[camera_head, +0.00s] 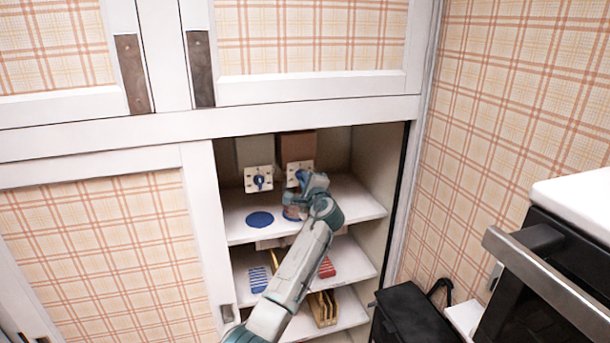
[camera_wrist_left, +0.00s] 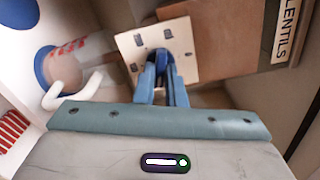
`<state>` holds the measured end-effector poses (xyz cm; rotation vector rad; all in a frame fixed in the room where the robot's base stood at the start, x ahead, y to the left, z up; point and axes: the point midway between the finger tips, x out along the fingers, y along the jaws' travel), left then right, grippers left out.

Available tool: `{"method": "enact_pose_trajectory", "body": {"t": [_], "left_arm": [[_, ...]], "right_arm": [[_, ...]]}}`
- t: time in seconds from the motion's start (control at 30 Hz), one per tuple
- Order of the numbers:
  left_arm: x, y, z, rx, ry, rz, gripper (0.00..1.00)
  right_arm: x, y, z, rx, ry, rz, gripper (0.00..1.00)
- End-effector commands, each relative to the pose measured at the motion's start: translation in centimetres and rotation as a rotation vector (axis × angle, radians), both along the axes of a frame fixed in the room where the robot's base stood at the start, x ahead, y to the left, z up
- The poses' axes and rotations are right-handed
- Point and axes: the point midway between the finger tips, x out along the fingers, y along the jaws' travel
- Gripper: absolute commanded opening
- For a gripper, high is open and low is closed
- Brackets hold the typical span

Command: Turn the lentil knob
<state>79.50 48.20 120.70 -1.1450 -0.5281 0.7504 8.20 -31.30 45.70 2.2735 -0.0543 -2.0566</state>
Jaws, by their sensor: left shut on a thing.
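The lentil dispenser is a brown box (camera_head: 297,145) at the back of the cupboard's upper shelf. Its label LENTILS (camera_wrist_left: 287,30) shows in the left wrist view. On its front is a pale plate (camera_wrist_left: 135,45) with dark marks and a dark blue knob (camera_wrist_left: 159,55) in the middle. My left gripper (camera_head: 303,178) reaches up into the cupboard. In the left wrist view its blue fingers (camera_wrist_left: 162,66) are shut on the knob and partly hide it. My right gripper is in neither view.
A second plate with a blue knob (camera_head: 258,179) sits to the left. A blue disc (camera_head: 260,219) lies on the shelf. A cup with a white handle (camera_wrist_left: 75,92) stands near my left gripper. Lower shelves hold small items. A black bag (camera_head: 408,314) and an oven handle (camera_head: 560,295) are at right.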

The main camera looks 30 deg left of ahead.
Motion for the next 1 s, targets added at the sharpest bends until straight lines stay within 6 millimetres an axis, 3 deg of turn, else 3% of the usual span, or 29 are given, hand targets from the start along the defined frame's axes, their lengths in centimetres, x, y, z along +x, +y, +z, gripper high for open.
{"method": "enact_pose_trajectory", "body": {"t": [0.3,0.97,1.0], "left_arm": [[0.0,-0.1,-0.2,0.108,0.133,-0.002,0.00],[0.0,-0.1,-0.4,0.147,0.180,-0.001,0.00],[0.0,-0.1,-0.4,0.147,0.180,-0.001,0.12]], "right_arm": [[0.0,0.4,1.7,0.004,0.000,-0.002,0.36],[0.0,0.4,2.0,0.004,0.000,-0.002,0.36],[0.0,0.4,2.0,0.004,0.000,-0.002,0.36]]}}
